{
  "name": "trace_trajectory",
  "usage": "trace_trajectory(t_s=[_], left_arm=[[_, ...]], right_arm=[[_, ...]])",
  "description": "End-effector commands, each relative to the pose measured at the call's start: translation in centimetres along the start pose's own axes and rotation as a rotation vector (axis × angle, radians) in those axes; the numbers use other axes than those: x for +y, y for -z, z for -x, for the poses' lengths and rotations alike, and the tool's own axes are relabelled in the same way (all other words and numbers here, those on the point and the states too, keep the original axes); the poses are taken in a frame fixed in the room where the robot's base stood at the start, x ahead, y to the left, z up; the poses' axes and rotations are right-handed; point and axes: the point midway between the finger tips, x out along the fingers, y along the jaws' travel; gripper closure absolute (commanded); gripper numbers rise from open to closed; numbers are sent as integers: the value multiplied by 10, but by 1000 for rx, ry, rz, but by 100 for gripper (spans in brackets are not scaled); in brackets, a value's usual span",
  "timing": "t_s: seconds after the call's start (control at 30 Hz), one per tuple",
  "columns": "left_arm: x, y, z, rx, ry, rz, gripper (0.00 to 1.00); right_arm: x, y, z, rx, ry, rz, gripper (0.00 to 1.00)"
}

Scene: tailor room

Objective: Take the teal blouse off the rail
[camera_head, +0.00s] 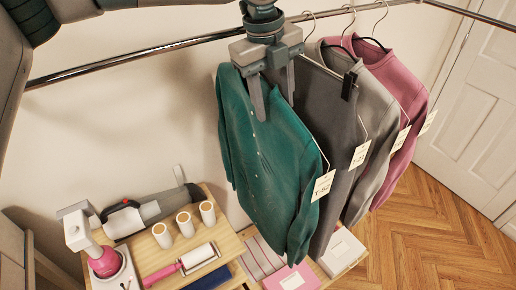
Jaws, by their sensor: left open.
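The teal blouse (262,160) hangs at the left end of the row of garments, under the metal rail (130,65). Its buttoned front faces me, and a white tag (323,186) hangs at its right side. My left gripper (274,100) points down from the top centre, over the blouse's collar, its fingers apart. The gripper hides the blouse's hanger hook and part of the rail. I cannot tell whether the hook lies between the fingers. My right gripper is not in view.
Dark grey trousers (340,140), a grey top (376,108) and a pink top (405,85) hang close on the right. Below stands a wooden table (222,240) with white rolls, a lint roller (180,263) and a handheld vacuum (150,212). Open floor lies right, before a white door (480,110).

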Motion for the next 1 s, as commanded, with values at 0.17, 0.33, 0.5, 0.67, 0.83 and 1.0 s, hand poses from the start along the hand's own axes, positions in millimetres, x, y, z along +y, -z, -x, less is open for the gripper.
trace_trajectory(t_s=[0.17,0.33,0.5,0.67,0.83,1.0], left_arm=[[0,0,0,0,0,0,55],[0,0,0,0,0,0,74],[0,0,0,0,0,0,100],[0,0,1,-1,1,0,100],[0,0,2,-1,1,0,100],[-1,-2,8,-1,2,-2,100]], right_arm=[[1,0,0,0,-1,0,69],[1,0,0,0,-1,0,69],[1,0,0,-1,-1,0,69],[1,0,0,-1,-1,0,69],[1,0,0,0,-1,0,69],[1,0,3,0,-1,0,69]])
